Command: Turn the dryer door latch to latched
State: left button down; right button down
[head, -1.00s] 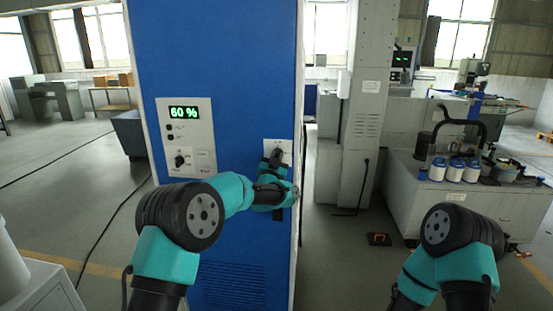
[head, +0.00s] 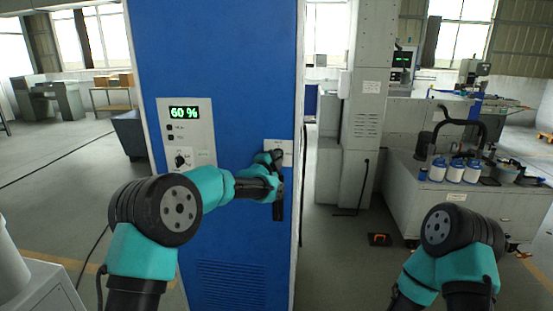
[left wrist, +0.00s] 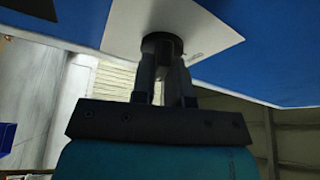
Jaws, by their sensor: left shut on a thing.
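The dryer (head: 230,90) is a tall blue cabinet in the middle of the head view. Its door latch sits on a small pale plate (head: 285,147) near the right edge of the blue front. My left gripper (head: 279,154) is at this plate, and its body hides most of the latch. In the left wrist view the latch's dark round hub (left wrist: 162,43) stands on the pale plate (left wrist: 205,28), and the gripper fingers (left wrist: 163,75) are shut on the latch just beside it. The latch's exact angle is hard to tell. My right gripper is not in view.
A control panel (head: 188,138) with a green "60 %" display and a black knob is on the cabinet, left of the latch. Floor shows between cabinet and bench.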

pick_arm(q)
jog(key=m+g, duration=0.1)
jog(key=m, duration=0.3)
jog(key=shift+g, duration=0.4)
jog(key=c, duration=1.1)
grip_release()
jog(key=shift+s, duration=0.1)
jog(key=v, duration=1.7)
jog(key=shift+s+r, duration=0.2)
